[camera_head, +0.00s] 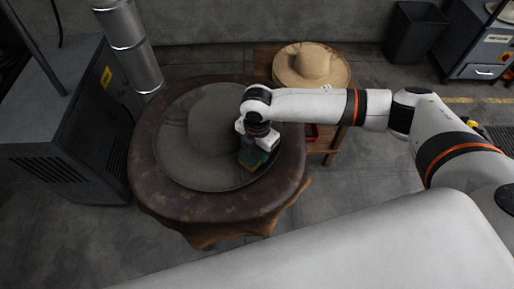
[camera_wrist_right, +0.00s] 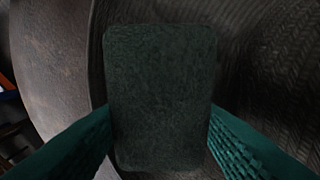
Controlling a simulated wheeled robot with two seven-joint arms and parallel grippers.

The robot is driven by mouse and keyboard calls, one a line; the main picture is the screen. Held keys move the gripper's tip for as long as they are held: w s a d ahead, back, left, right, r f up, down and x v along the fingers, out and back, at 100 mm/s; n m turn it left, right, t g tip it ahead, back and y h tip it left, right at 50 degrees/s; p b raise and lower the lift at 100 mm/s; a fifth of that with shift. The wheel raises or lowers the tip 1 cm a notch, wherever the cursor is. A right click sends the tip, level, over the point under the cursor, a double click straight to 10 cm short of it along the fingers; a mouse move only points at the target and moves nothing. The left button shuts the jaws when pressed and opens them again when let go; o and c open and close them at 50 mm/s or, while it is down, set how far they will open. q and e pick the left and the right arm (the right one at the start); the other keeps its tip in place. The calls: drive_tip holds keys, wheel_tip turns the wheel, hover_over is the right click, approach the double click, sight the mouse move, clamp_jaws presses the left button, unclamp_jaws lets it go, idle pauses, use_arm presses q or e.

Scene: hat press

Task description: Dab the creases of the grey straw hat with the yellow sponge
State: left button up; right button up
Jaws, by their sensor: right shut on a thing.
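The grey straw hat (camera_head: 209,122) lies brim down on a round, brown-covered table, its crown up. My right gripper (camera_head: 258,148) reaches down over the right side of the brim, beside the crown. My left gripper is not in view.
The table's brown cover (camera_head: 150,180) shows around the hat. A tan straw hat (camera_head: 311,65) lies on a wooden stand behind right. A grey machine cabinet (camera_head: 65,125) stands at left, near a metal cylinder (camera_head: 130,45). A dark bin (camera_head: 414,32) and grey cart (camera_head: 485,45) stand at back right.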

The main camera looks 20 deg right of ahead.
wheel_tip(320, 180, up, 6)
drive_tip(key=p, duration=0.6)
wheel_tip(320, 180, up, 2)
drive_tip(key=shift+r+p, duration=0.1)
drive_tip(key=shift+p, duration=0.7)
drive_tip(key=shift+r, duration=2.9)
